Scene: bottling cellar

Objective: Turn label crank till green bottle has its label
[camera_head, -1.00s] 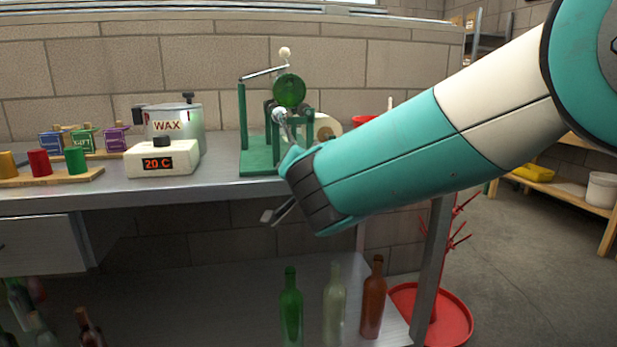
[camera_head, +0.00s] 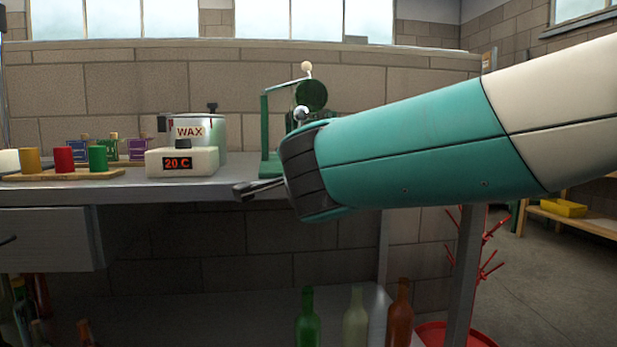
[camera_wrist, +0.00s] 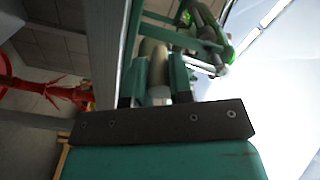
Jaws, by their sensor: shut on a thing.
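The green labelling machine (camera_head: 266,140) stands at the right end of the bench, largely hidden behind my arm. A green bottle (camera_head: 312,95) lies in it, end towards me; whether it bears a label is hidden. A silver knob (camera_head: 301,113) shows just below the bottle. In the wrist view my gripper (camera_wrist: 155,85) is shut on a pale tan cylinder, apparently the crank handle (camera_wrist: 159,70). The machine's frame and green glass (camera_wrist: 228,52) show beyond it.
A wax pot (camera_head: 195,132) with a 20 C heater (camera_head: 182,162) stands left of the machine, beside coloured pots on a board (camera_head: 65,175). Bottles (camera_head: 308,315) stand on the shelf below. A red drying tree (camera_head: 487,255) stands at right.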

